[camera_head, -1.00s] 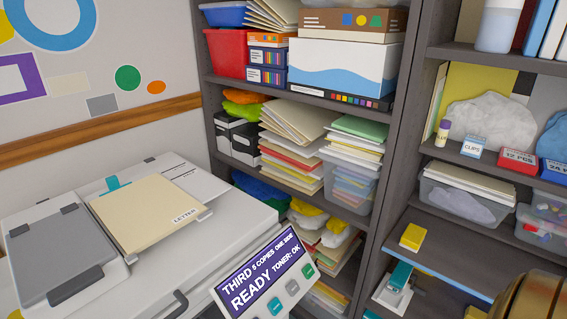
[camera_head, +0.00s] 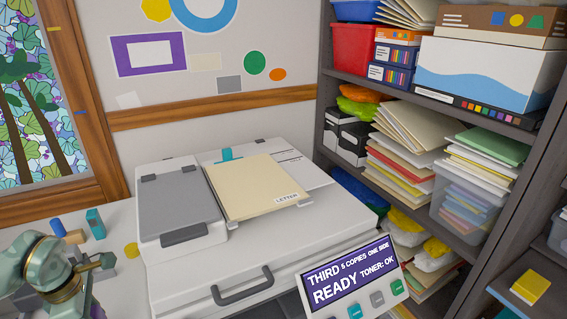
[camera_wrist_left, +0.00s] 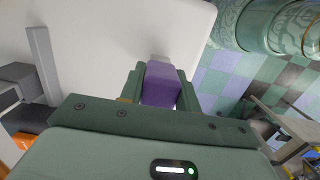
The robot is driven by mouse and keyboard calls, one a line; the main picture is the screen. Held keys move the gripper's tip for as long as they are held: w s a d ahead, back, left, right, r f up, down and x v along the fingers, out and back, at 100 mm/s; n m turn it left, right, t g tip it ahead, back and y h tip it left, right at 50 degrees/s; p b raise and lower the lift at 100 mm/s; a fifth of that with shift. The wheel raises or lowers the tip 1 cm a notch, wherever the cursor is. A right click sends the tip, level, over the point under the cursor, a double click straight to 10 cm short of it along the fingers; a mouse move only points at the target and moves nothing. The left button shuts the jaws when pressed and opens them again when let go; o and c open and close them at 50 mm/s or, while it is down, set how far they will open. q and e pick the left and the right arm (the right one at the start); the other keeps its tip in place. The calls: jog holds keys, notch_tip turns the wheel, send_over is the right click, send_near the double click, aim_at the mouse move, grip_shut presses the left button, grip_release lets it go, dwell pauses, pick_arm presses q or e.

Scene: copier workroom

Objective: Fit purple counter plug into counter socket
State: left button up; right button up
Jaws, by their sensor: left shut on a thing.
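The purple counter plug (camera_wrist_left: 160,86) is between the fingers of my left gripper (camera_wrist_left: 161,78) in the left wrist view, with a paler end pointing away from the palm. My left gripper is shut on it. In the head view my left arm is at the lower left, beside the copier, and I cannot make out the plug there. I cannot identify the counter socket in either view. My right gripper is not in view.
The copier (camera_head: 268,262) carries a folder marked LETTER (camera_head: 255,188). Left of it, a blue cylinder (camera_head: 57,228), a tan block (camera_head: 75,237), a teal block (camera_head: 95,224) and a yellow disc (camera_head: 131,250) are on the pale counter (camera_head: 115,218). Crowded shelves (camera_head: 345,90) stand at right.

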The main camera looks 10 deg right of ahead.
pick_arm(q)
jog(key=shift+f, duration=0.35)
jog(key=o, duration=1.1)
jog(key=shift+c, duration=0.2)
jog(key=shift+r, duration=0.15)
